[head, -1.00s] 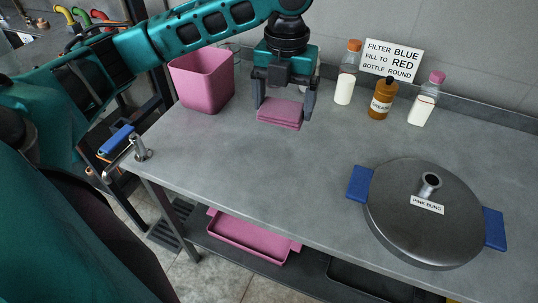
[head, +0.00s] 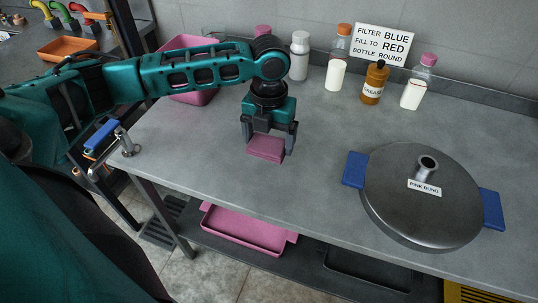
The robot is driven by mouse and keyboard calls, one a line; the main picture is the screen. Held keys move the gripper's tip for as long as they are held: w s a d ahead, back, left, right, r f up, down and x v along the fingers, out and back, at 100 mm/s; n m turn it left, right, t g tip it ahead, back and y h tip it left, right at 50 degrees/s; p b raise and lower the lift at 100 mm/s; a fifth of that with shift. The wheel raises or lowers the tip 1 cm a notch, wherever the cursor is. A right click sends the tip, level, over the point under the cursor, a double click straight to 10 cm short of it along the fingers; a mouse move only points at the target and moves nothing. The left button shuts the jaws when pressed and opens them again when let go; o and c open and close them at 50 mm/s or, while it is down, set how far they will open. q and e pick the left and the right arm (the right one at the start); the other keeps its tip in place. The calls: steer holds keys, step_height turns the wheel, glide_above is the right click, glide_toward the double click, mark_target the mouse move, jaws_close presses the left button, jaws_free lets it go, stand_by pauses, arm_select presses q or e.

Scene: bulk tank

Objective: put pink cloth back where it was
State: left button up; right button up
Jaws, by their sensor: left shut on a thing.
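The pink cloth (head: 265,149) is a folded, flat block in the head view, left of centre over the grey worktop. My left gripper (head: 267,143) points down with a finger on each side of the cloth and is shut on it. I cannot tell clearly whether the cloth touches the worktop or hangs just above it. My right gripper is not in view.
A pink bucket (head: 204,97) stands behind my left arm. Several bottles and a sign (head: 381,44) line the back. A round metal lid (head: 420,205) with blue handles lies right. A clamp (head: 126,146) sits at the left edge. The worktop's middle is clear.

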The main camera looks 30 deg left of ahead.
mark_target(269, 164)
arm_select(q)
step_height(269, 164, down, 6)
steer(key=shift+r+b, duration=0.15)
steer(key=shift+b, duration=0.25)
steer(key=o, duration=0.7)
steer(key=shift+o, duration=0.2)
step_height(269, 164, up, 12)
steer(key=shift+r+p, duration=0.1)
steer(key=shift+p, duration=0.75)
